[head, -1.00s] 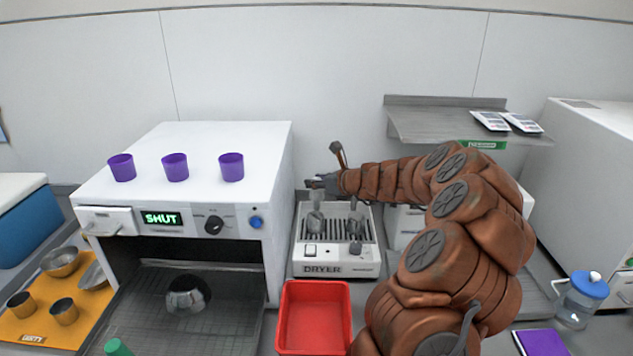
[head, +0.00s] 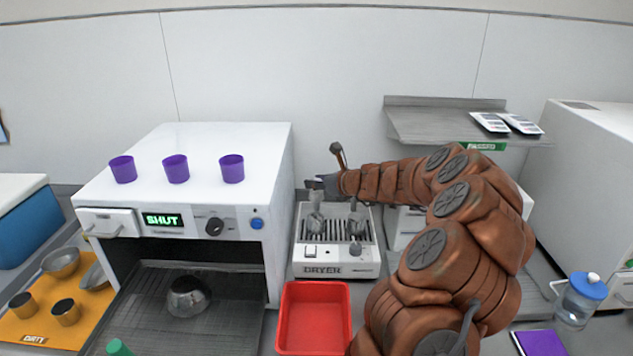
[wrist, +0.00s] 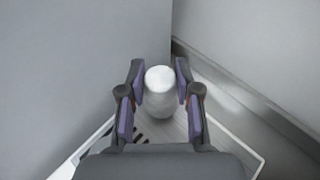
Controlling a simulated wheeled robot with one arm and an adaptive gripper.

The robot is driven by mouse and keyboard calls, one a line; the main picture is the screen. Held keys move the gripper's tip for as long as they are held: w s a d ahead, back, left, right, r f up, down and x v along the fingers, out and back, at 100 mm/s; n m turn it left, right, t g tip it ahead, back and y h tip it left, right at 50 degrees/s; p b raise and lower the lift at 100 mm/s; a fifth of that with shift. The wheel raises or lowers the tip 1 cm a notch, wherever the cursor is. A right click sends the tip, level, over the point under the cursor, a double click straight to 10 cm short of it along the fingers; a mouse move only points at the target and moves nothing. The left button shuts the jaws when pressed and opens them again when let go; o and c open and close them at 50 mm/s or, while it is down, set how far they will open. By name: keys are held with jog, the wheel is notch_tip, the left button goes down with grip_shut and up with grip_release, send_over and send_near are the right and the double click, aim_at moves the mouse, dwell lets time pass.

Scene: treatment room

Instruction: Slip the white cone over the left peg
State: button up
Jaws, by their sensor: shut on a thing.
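My gripper (head: 319,184) is at the back left of the dryer, above its left peg (head: 315,222). In the wrist view my gripper (wrist: 160,72) has a finger on each side of the white cone (wrist: 160,92) and is shut on it. The cone's rounded pale top faces the wrist camera. In the head view the cone is small and hard to make out from the grey peg under my gripper, so I cannot tell whether they touch. The right peg (head: 355,226) stands bare on the dryer.
The dryer (head: 336,270) has a slotted top. A white cabinet (head: 215,145) with several purple cups stands close on the left. A red tray (head: 315,318) lies in front. A grey shelf (head: 430,125) is at the back right.

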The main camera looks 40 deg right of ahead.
jog(key=o, duration=0.5)
jog(key=shift+p+v, duration=2.45)
jog(key=shift+v, duration=3.1)
